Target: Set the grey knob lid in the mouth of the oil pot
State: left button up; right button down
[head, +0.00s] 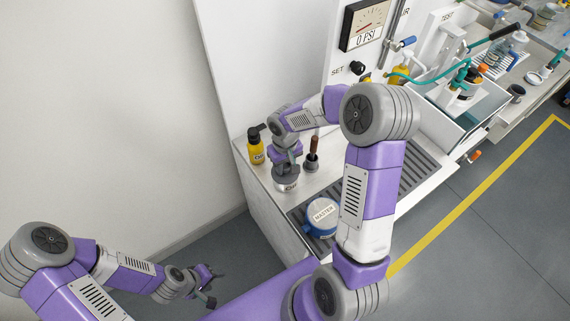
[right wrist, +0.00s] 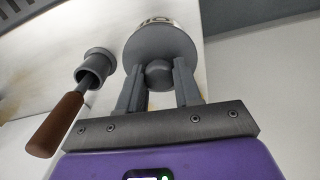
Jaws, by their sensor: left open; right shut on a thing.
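The oil pot (head: 287,185) is a silvery can with a dark-lettered label, on the white bench's left part; its labelled side also shows in the right wrist view (right wrist: 156,21). My right gripper (head: 286,167) points down over the pot. In the right wrist view my right gripper (right wrist: 158,80) is shut on the round knob of the grey knob lid (right wrist: 160,45). The lid's disc is at the pot's top and hides the mouth; I cannot tell whether it is fully seated. My left gripper (head: 210,285) is open and empty, away from the bench at lower left.
A brown-handled tool (head: 314,145) stands in a grey holder (head: 311,164) close beside the pot. A yellow bottle (head: 255,148) stands behind left. A blue and white round container (head: 322,216) sits on the grille in front. A gauge panel (head: 365,25) rises behind.

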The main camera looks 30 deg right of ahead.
jog(key=c, duration=0.7)
grip_release()
jog(key=shift+r+p, duration=0.85)
jog(key=shift+r, duration=2.9)
jog(key=shift+r, duration=0.1)
